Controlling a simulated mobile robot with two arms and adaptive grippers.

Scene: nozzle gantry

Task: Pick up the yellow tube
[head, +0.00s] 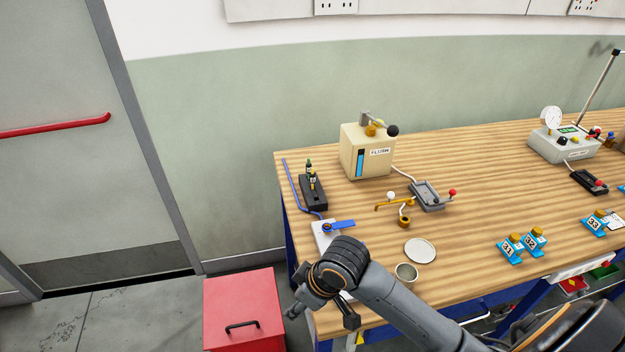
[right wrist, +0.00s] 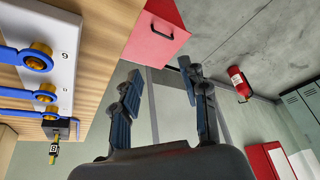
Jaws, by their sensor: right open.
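My right gripper (right wrist: 160,88) is open and empty in the right wrist view, its two dark fingers spread apart. In the head view the right arm reaches over the near left corner of the table. No plain yellow tube stands out. Small dark tubes with yellowish marks (head: 312,180) stand in a black block (head: 313,195) at the left edge. A black and yellow piece (right wrist: 54,153) shows beside the wrist. My left gripper is out of view.
A white plate (right wrist: 62,78) with brass fittings and blue levers is beside the gripper. The wooden table (head: 460,180) bears a cream FLUSH box (head: 356,155), a pale disc (head: 420,250) and a small cup (head: 406,271). A red cabinet (head: 240,305) stands left of the table.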

